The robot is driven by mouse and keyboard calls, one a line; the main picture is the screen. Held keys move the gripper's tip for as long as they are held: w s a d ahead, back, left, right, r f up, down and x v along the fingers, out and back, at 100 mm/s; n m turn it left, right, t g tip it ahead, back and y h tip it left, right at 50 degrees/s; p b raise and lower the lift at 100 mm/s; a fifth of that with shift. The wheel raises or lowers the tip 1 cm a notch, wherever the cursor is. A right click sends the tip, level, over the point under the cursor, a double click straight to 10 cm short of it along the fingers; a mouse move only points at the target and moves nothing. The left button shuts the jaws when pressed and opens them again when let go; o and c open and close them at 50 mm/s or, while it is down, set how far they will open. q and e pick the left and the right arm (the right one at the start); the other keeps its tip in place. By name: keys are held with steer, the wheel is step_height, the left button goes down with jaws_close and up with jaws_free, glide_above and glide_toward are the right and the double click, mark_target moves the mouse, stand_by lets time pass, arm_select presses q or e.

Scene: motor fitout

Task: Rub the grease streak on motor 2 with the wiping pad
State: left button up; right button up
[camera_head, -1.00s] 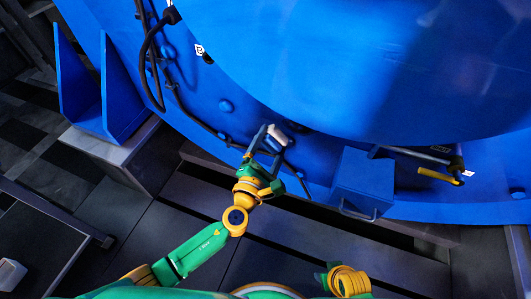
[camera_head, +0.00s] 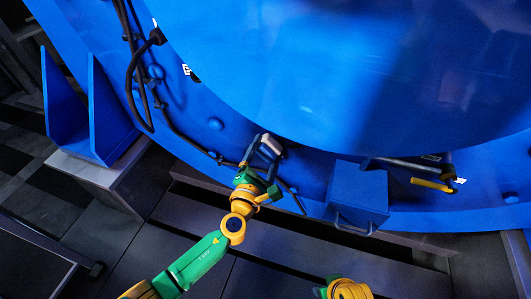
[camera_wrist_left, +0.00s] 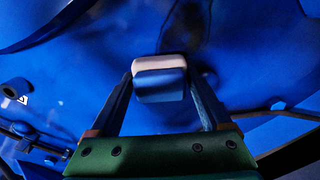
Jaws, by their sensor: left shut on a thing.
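The large blue motor housing (camera_head: 330,70) fills the upper part of the head view, and its blue surface also fills most of the wrist view (camera_wrist_left: 250,50). My left gripper (camera_head: 266,146) is shut on the wiping pad (camera_head: 271,147), a small block with a pale face, at the lower rim of the housing. In the left wrist view the pad (camera_wrist_left: 160,64) sits between the fingertips, its pale face toward the blue surface. Contact cannot be told. Dark patches show beyond the pad; I cannot tell streak from shadow. My right gripper is out of view.
A blue box (camera_head: 357,193) with a handle sits right of my left gripper. A yellow-handled lever (camera_head: 432,185) is further right. A black cable (camera_head: 133,75) runs down the left rim. A blue bracket (camera_head: 105,115) stands at the left. Dark floor lies in front.

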arm_select(q)
steer(key=shift+w+d, duration=0.25)
steer(key=shift+w, duration=0.4)
